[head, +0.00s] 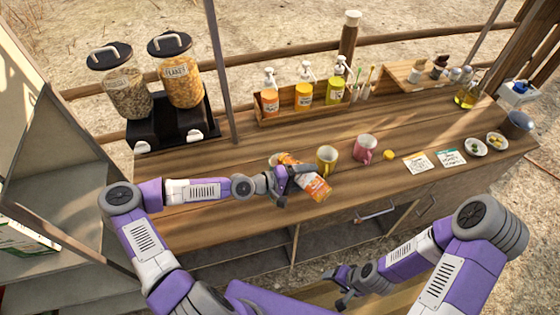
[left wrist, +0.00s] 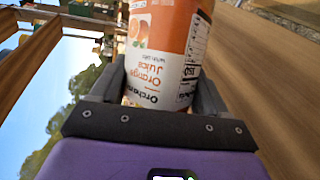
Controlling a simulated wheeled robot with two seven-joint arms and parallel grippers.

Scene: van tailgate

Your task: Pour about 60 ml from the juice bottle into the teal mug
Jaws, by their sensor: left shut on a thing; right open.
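My left gripper (head: 280,184) is shut around the juice bottle (head: 316,188), which has an orange and white label. The bottle is strongly tilted, its narrower end at the upper left by a pale mug rim (head: 273,159). This mug is mostly hidden behind bottle and gripper; I cannot make out its colour or any liquid. In the left wrist view the bottle (left wrist: 165,50) sits between both fingers, its label reading upside down. My right gripper (head: 347,284) is open and empty, low in front of the counter.
A yellow mug (head: 327,160) stands close to the bottle, with a pink mug (head: 365,148) to its right. A yellow cap (head: 389,155) and cards (head: 418,162) lie farther right. Cereal dispensers (head: 180,75) stand at the back left, and a pump-bottle rack (head: 290,120) at the back.

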